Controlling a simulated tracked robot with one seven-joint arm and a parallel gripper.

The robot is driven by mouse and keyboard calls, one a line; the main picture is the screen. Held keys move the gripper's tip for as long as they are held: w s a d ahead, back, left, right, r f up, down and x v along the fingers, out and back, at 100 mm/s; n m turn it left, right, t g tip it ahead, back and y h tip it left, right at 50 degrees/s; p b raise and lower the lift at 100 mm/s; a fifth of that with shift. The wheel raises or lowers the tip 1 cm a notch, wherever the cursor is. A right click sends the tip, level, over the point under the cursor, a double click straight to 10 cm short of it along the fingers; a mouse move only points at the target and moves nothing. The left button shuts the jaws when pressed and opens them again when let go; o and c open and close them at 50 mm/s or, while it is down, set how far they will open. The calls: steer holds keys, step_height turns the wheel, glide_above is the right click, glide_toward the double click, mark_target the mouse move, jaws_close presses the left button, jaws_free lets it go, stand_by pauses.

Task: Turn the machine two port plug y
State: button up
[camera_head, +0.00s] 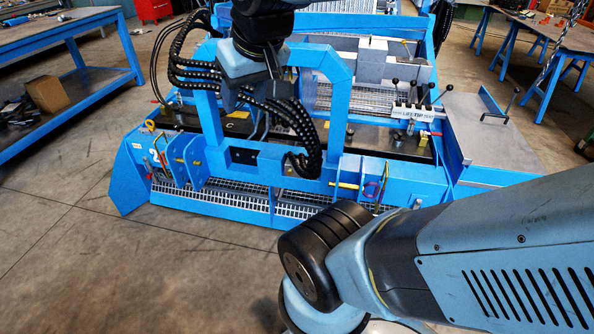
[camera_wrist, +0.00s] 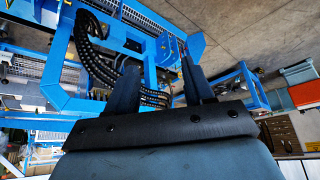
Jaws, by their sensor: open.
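The blue machine frame (camera_head: 340,95) stands in the middle of the head view, with black ribbed hoses (camera_head: 300,130) looping over its front. It also shows in the wrist view (camera_wrist: 58,65), with the hoses (camera_wrist: 95,60) behind my fingers. My gripper (camera_wrist: 158,72) is open, with two dark fingers apart and nothing visible between them. In the head view, the end of my arm hangs at top centre in front of the frame and hides part of it. Small yellow fittings (camera_head: 347,185) sit on the front beam. I cannot tell which part is the port two plug.
A blue workbench (camera_head: 60,45) stands at the left. A grey plate (camera_head: 490,135) with levers lies at the machine's right. Another table (camera_head: 555,35) is at the back right. The concrete floor (camera_head: 90,265) at front left is clear. My arm covers the lower right.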

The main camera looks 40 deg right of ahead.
steer(key=w+d+f+m+t, duration=0.1)
steer(key=w+d+f+m, duration=0.15)
steer(key=w, duration=1.05)
steer(key=w+d+f+m+t, duration=0.1)
steer(key=w+f+m, duration=0.15)
steer(key=w, duration=1.15)
steer(key=w+d+f+m+t+h, duration=0.1)
steer(key=w+d+f+m+h, duration=0.1)
steer(key=w+d+f, duration=0.6)
steer(key=w+d+f+m+h, duration=0.2)
steer(key=w+d+f, duration=0.2)
steer(key=w+f, duration=0.7)
steer(key=d+f+m+h, duration=0.1)
steer(key=d+f+h, duration=0.15)
steer(key=f, duration=0.45)
steer(key=d+f+m+h, duration=0.1)
steer(key=d+f, duration=0.3)
steer(key=f, duration=0.3)
steer(key=n+t+h, duration=0.1)
steer(key=t+h, duration=0.2)
steer(key=h, duration=0.4)
glide_toward(311, 177)
steer(key=shift+y, duration=0.25)
steer(key=x, duration=0.8)
steer(key=shift+w+d+r, duration=0.1)
steer(key=shift+d+r, duration=0.05)
steer(key=shift+r, duration=0.1)
